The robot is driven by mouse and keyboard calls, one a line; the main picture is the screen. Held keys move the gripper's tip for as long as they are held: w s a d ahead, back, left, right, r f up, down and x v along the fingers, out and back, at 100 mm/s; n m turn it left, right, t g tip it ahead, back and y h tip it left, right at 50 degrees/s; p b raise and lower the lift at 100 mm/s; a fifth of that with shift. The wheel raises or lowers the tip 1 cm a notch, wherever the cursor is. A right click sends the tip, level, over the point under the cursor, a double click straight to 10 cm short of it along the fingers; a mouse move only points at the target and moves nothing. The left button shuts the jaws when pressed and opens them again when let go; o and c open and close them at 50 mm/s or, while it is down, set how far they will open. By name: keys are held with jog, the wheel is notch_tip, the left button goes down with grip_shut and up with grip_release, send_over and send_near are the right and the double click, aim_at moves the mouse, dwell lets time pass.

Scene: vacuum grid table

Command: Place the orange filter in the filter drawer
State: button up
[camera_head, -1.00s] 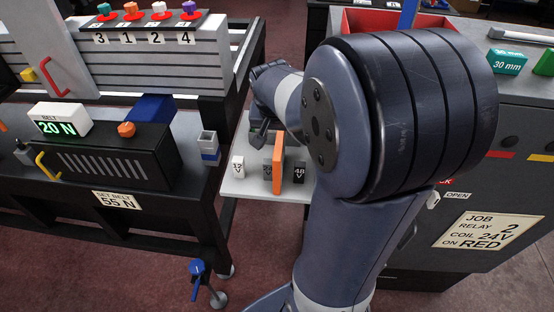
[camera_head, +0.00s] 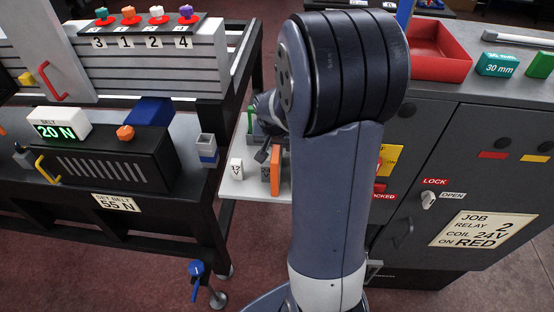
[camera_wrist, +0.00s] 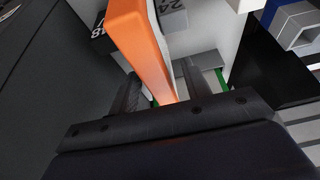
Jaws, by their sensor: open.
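The orange filter (camera_head: 276,170) is an upright slab on a small pale shelf (camera_head: 236,188), partly hidden by my arm. In the wrist view the orange filter (camera_wrist: 142,42) slants down between the two dark fingers of my gripper (camera_wrist: 163,88). The fingers are apart; I cannot tell whether either touches it. In the head view my gripper (camera_head: 264,152) is at the filter's upper part. A black vented box (camera_head: 112,160) with a yellow handle (camera_head: 46,166) stands at left; I cannot tell whether it is the filter drawer.
A 12 V block (camera_head: 236,169) stands left of the filter. The wrist view shows a 24-marked grey block (camera_wrist: 173,16) and a 48-marked dark block (camera_wrist: 101,34) close by. A grey cabinet (camera_head: 470,150) with a red tray (camera_head: 440,62) stands at right.

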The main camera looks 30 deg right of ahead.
jog(key=shift+f+b, duration=0.25)
jog(key=shift+b, duration=0.1)
dwell(0.3)
jog(key=shift+c, duration=0.5)
grip_shut()
